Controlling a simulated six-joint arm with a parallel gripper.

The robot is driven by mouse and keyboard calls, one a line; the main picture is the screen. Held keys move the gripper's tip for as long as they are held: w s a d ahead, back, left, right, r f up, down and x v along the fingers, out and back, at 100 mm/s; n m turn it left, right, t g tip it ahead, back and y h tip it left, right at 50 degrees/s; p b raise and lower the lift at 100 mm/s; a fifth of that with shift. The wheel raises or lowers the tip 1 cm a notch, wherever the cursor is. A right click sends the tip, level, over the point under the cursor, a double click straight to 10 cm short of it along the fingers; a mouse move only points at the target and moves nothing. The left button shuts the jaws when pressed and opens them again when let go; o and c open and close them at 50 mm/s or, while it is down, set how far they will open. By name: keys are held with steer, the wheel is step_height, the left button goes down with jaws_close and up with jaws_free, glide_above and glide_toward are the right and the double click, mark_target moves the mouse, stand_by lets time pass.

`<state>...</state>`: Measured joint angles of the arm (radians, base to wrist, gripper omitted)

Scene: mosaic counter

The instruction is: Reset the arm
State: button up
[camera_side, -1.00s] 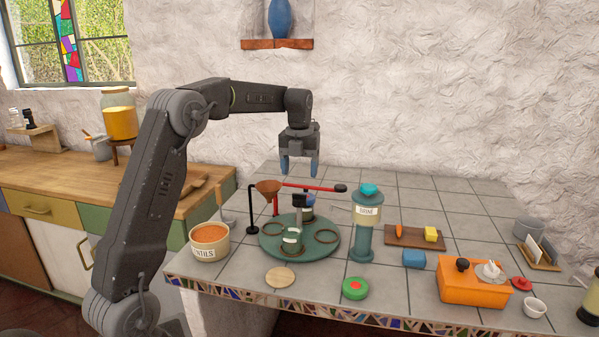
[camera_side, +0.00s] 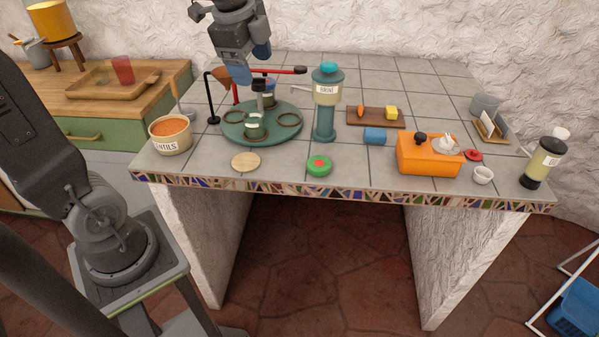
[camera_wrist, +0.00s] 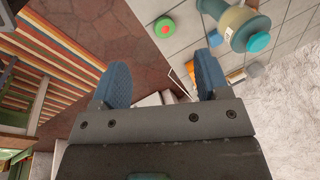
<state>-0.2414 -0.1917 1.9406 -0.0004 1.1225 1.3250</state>
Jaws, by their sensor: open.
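My gripper (camera_side: 250,62) hangs in the air above the far side of the green round turntable (camera_side: 238,138). Its blue fingers are apart with nothing between them. In the wrist view my gripper (camera_wrist: 161,68) also shows spread and empty. The upper part of my arm is cut off by the top of the side view.
A lentils bowl (camera_side: 171,145) is at the counter's left, with a wooden disc (camera_side: 246,162) and green button (camera_side: 319,166) near the front edge. An orange box (camera_side: 420,157) sits right.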

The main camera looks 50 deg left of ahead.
steer(key=s+d+f+n+t, duration=0.1)
steer(key=s+d+f+n, duration=0.1)
steer(key=s+d+n, duration=0.2)
steer(key=s+d+f+n+t, duration=0.1)
steer(key=s+d+f+n, duration=0.2)
steer(key=s+n, duration=0.5)
steer(key=shift+s+d+f+t+h, duration=0.15)
steer(key=shift+s+d+t+h, duration=0.2)
steer(key=shift+s+d, duration=0.25)
